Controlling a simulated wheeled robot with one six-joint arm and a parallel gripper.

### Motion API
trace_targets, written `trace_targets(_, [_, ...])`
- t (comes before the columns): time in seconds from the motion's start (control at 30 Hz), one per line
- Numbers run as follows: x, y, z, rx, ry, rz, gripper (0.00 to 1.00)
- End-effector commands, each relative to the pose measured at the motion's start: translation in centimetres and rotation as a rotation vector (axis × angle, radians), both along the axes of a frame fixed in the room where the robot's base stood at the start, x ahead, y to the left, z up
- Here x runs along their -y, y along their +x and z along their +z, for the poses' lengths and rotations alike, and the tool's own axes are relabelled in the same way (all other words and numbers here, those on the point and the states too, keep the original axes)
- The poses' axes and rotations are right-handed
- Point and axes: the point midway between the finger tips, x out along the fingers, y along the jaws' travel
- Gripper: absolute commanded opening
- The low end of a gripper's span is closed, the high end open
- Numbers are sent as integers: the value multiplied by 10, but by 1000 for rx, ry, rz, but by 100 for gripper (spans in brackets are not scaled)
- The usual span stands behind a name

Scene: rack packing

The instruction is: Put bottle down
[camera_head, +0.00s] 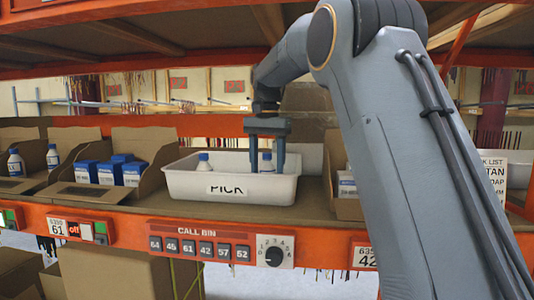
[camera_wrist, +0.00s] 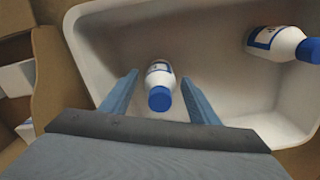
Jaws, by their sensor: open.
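A white tote marked PICK (camera_head: 230,186) stands on the shelf. My gripper (camera_head: 267,160) reaches down into it from above, with its two fingers apart. A white bottle with a blue cap (camera_head: 266,167) stands between the fingers, its lower part hidden by the tote wall. In the wrist view this bottle (camera_wrist: 160,78) is between the open fingers (camera_wrist: 160,76), with a gap showing on each side. A second blue-capped bottle (camera_head: 204,165) is at the left in the tote. It also shows at the upper right of the wrist view (camera_wrist: 275,40).
Open cardboard boxes flank the tote. One holds blue-and-white cartons (camera_head: 110,170), the far left one holds bottles (camera_head: 15,162), and the right one holds white cartons (camera_head: 346,186). An orange shelf beam (camera_head: 130,228) runs in front; another shelf is overhead. Tote floor between the bottles is clear.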

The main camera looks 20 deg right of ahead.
Motion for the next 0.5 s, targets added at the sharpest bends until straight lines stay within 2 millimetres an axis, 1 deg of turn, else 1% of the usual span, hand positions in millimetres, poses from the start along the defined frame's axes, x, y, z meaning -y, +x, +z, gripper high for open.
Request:
trace_targets(0.17, [0, 2, 26, 6, 0, 0, 55])
trace_targets(0.3, [0, 2, 54, 5, 0, 0, 55])
trace_targets(0.5, [0, 1, 88, 4, 0, 0, 55])
